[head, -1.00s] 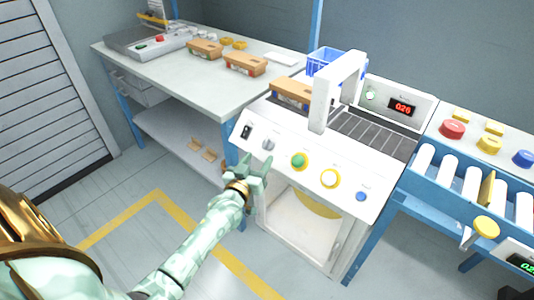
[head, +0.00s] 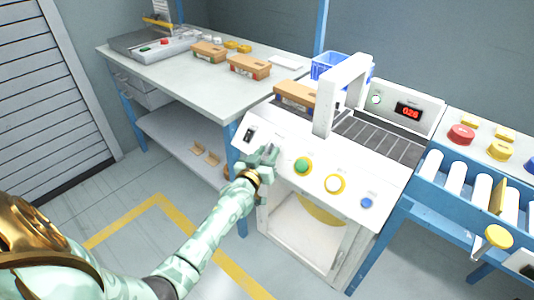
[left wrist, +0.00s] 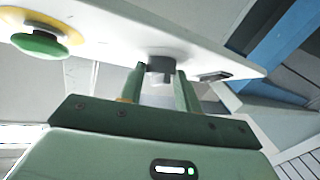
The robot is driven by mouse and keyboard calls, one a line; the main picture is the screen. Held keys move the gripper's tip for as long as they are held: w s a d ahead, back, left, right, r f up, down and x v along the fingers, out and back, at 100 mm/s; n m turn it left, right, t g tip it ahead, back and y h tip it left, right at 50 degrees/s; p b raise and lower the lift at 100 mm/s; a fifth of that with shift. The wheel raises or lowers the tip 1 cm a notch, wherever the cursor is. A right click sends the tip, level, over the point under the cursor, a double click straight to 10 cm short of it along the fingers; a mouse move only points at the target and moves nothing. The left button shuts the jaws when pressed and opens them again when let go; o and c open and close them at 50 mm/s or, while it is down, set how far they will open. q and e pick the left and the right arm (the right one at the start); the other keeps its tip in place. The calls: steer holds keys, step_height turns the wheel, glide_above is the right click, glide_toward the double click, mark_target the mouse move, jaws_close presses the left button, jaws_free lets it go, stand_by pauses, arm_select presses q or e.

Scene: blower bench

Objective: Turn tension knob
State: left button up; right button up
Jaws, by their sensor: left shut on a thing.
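The grey tension knob (left wrist: 160,66) sits on the white sloped panel of the machine. In the left wrist view it lies between the two green fingers of my left gripper (left wrist: 160,78), which are shut on it. In the head view my left gripper (head: 266,155) is at the panel's left part, between the black switch (head: 249,134) and the green button (head: 303,166), and hides the knob. My right gripper is not in view.
The green button also shows in the left wrist view (left wrist: 40,44). A white button with a yellow ring (head: 334,184) and a blue button (head: 367,203) are further right. A white arch (head: 340,95) stands over the conveyor (head: 380,138), beside a red display (head: 408,111).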

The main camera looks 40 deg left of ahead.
arm_select(q)
steer(key=shift+r+p, duration=0.15)
steer(key=shift+p, duration=0.25)
steer(key=n+g+y+p, duration=0.1)
steer(key=n+p, duration=0.1)
steer(key=n+g+y+p, duration=0.1)
steer(key=n+y+p, duration=0.1)
steer(key=d+n+g+y+p, duration=0.1)
steer(key=n+p, duration=0.1)
steer(key=p, duration=0.1)
steer(key=shift+w+r+n, duration=0.25)
steer(key=shift+r+n, duration=0.15)
steer(key=n+g+y+p, duration=0.1)
steer(key=n+g+p, duration=0.1)
steer(key=n, duration=0.1)
steer(key=shift+w+f, duration=0.1)
steer(key=shift+n+g+y, duration=0.4)
steer(key=shift+n+g, duration=0.2)
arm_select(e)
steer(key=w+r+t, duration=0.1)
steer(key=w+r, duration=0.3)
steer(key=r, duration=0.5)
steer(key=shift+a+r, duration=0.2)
arm_select(q)
steer(key=shift+f, duration=0.1)
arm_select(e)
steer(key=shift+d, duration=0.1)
arm_select(q)
steer(key=o, duration=1)
